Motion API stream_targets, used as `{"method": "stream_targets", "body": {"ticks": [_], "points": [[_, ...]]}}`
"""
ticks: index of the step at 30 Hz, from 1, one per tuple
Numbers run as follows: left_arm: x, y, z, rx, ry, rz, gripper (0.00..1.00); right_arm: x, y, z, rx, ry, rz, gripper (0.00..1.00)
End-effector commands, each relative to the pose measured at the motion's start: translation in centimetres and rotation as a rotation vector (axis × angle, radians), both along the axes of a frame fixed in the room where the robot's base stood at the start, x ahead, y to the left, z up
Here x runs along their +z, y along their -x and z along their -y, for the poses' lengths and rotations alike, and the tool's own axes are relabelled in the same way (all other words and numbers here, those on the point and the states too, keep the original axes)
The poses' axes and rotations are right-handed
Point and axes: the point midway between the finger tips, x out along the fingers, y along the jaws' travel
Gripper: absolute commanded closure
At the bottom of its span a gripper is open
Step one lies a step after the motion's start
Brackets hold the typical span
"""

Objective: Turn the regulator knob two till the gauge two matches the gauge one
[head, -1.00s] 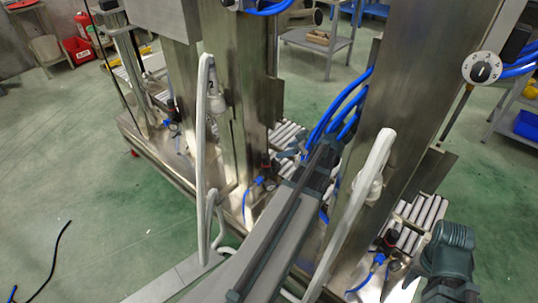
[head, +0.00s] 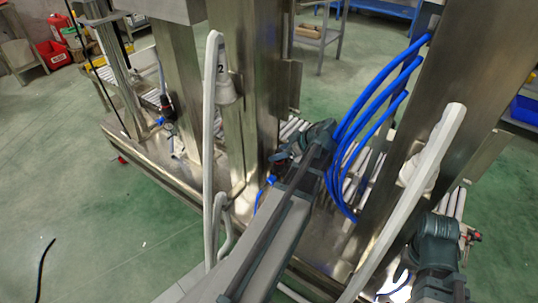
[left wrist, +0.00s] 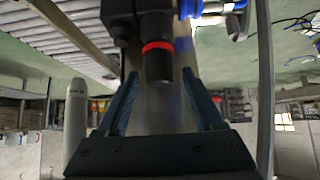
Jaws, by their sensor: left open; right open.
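A regulator knob (left wrist: 158,62), black with a red ring, hangs between the fingers of my left gripper (left wrist: 160,76) in the left wrist view. The fingers are open, one on each side of it, with a gap visible. No number shows on this knob. I cannot make out either gauge.
Another regulator (head: 166,104) stands by the left column. Blue hoses (head: 372,120) loop beside the right steel column (head: 455,95). White bent tubes (head: 209,150) rise in front of the columns. Roller conveyors lie behind. The green floor (head: 80,200) at left is mostly clear.

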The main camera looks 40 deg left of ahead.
Motion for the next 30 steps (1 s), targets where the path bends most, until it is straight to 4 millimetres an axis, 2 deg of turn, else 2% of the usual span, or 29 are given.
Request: {"method": "stream_targets", "body": {"ticks": [2, 11, 22, 30], "points": [[-0.6, -0.06, 0.13, 0.0, 0.0, 0.0, 0.31, -0.6, -0.02, 0.03, 0.0, 0.001, 0.0, 0.5], [-0.52, -0.06, 0.16, 0.001, 0.0, -0.001, 0.33, -0.51, -0.01, 0.04, 0.0, 0.002, 0.001, 0.5], [-0.52, -0.05, 0.15, 0.001, 0.0, -0.001, 0.99, -0.52, -0.01, 0.04, 0.0, 0.002, 0.001, 0.5], [-0.53, 0.05, 0.16, -0.013, 0.0, 0.0, 1.0, -0.52, -0.01, 0.04, 0.0, 0.002, 0.001, 0.5]]}}
